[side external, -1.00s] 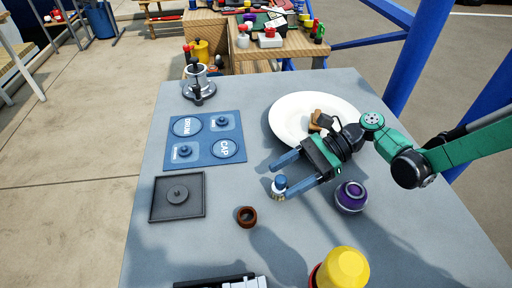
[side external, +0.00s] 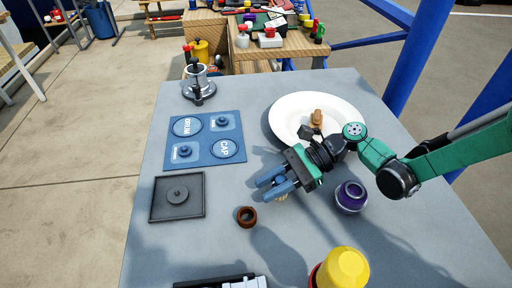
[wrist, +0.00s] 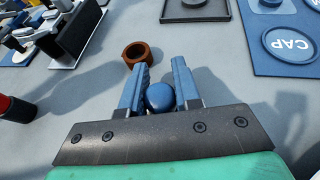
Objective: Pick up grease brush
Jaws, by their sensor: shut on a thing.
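The grease brush shows as a round blue knob (wrist: 160,98) between my fingers in the wrist view. In the side view only its pale yellowish lower end (side external: 283,198) shows below the fingers; the rest is hidden. My gripper (side external: 267,188) is shut on the brush, with one blue finger on each side of the knob, low over the grey table. It also shows in the wrist view (wrist: 160,72). From these views I cannot tell whether the brush still touches the table.
A brown ring (side external: 246,217) lies just beyond my fingertips. A purple jar (side external: 351,197) stands at right and a yellow-topped container (side external: 343,268) at front. A white plate (side external: 284,103), a blue labelled tray (side external: 207,140), a dark square tray (side external: 160,207) and a silver winch (side external: 198,83) stand around.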

